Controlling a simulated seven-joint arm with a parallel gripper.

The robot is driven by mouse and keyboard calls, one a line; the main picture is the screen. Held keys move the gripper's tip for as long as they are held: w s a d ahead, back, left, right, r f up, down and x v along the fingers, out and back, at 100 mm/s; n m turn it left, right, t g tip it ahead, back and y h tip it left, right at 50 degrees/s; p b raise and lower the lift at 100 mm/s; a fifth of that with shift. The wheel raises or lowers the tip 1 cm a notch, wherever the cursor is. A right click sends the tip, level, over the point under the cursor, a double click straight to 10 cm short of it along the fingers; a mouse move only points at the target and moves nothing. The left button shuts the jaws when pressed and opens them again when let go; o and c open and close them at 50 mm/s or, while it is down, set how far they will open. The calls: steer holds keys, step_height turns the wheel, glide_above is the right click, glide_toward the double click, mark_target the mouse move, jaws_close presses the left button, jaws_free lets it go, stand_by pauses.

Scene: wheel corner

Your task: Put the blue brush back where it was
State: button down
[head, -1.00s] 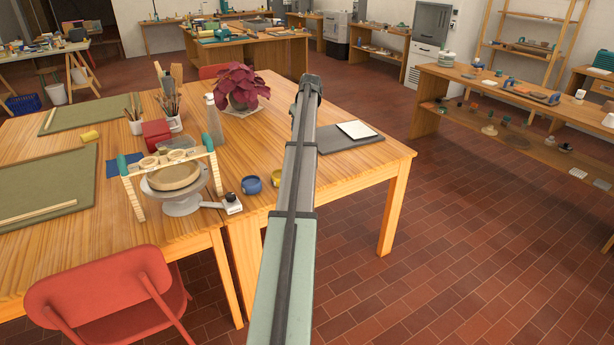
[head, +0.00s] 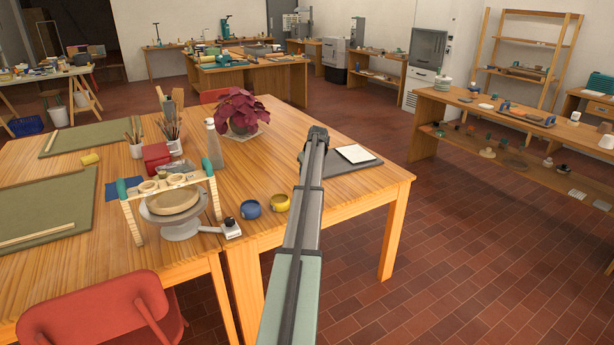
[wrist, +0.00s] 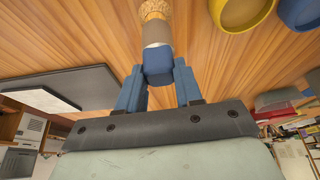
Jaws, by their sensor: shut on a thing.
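The blue brush (wrist: 157,62) shows in the wrist view, with a blue handle end, a pale metal band and tan bristles. My gripper (wrist: 160,80) is shut on its blue end, one blue finger on each side. The bristles point away from the gripper, over the wooden table (head: 268,165), and are cut off by the picture's top edge. Whether they touch the wood I cannot tell. In the head view my arm hides the gripper's fingers and the brush.
A yellow bowl (head: 280,203) and a blue bowl (head: 250,209) stand left of my arm. A dark board (head: 345,166) with a white sheet (head: 355,153) lies beyond it. A potted plant (head: 241,111), a bottle (head: 214,144) and a jar of tools (head: 174,146) stand farther left.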

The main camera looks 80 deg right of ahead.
steer(key=shift+f, duration=1)
steer(key=c, duration=0.8)
jaws_free()
steer(key=shift+o, duration=0.2)
steer(key=v, duration=1.2)
